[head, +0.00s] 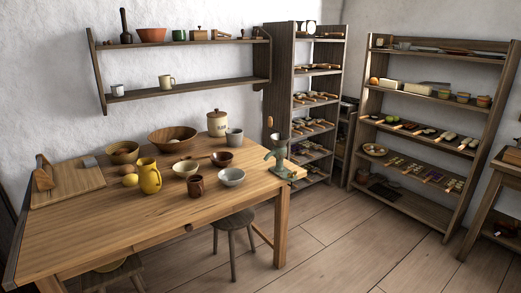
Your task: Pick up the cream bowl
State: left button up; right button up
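The cream bowl (186,169) stands upright on the wooden table (112,228) in the head view, near the middle of the group of dishes. It is small and pale, with a slight greenish tint. A yellow jug (149,177) stands to its left, and a brown mug (196,186) is just in front of it to the right. A second pale bowl (231,177), more bluish white, stands further right. Neither of my grippers is in view.
A large wooden bowl (172,139) and a brown bowl (222,158) are behind the cream bowl. A green grinder (277,153) is at the table's right end. Stools (234,222) stand at the front edge. The table's front part is clear, and open floor (330,232) lies to the right.

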aim_at(185, 168)
jog(key=i+l+u, duration=0.1)
jog(key=i+u, duration=0.25)
jog(key=i, duration=0.25)
jog(key=i+l+u, duration=0.35)
jog(key=i, duration=0.25)
jog(key=i+l+u, duration=0.35)
jog(key=i, duration=0.2)
